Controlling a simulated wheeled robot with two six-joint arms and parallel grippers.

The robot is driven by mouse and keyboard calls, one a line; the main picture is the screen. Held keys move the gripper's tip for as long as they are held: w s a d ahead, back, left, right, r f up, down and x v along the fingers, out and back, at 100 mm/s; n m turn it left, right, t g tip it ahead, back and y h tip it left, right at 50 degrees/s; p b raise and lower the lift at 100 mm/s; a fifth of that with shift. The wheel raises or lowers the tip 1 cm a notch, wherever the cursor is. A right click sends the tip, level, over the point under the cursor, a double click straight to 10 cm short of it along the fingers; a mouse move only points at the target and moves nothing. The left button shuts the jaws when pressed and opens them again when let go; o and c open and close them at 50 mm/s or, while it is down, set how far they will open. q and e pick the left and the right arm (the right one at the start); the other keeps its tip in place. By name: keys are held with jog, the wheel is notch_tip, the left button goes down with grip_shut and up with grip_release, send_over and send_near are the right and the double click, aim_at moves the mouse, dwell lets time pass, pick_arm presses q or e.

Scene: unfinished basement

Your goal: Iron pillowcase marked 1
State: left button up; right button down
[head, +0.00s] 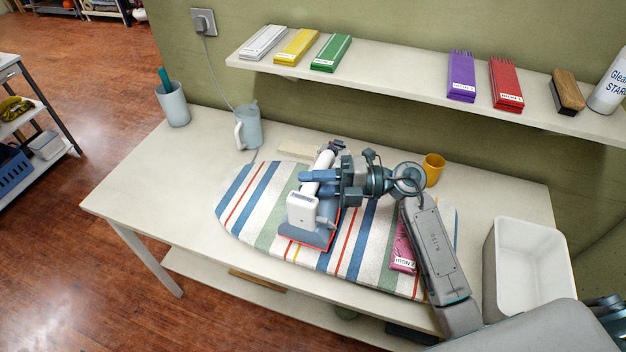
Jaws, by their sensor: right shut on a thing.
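My right gripper (312,182) is shut on the white handle of an iron (306,236). The iron has a blue-grey lower body with a red edge and stands on the striped ironing board (236,208), left of its middle. I cannot tell whether any cloth lies under the iron. My left gripper is not in view.
A wall shelf (380,80) holds several folded coloured cloths, a wooden brush (566,92) and a spray starch container (609,82). On the table stand a grey jug (249,128), a cup (173,104), a yellow mug (433,169) and a white bin (530,262).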

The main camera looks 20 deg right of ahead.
jog(key=shift+f+b, duration=0.35)
jog(key=shift+f, duration=0.05)
dwell(0.9)
jog(key=shift+s+a+p, duration=0.4)
jog(key=shift+s+a, duration=0.2)
jog(key=shift+s, duration=0.25)
dwell(1.8)
jog(key=shift+w+d+b, duration=0.2)
jog(key=shift+w+d, duration=0.35)
jog(key=shift+w, duration=0.15)
jog(key=shift+w+d+b, duration=0.2)
jog(key=shift+w+d, duration=0.3)
jog(key=shift+w, duration=0.2)
dwell(0.9)
jog(key=shift+s+a+p, duration=0.3)
jog(key=shift+s+a, duration=0.15)
jog(key=shift+s, duration=0.15)
dwell(1.1)
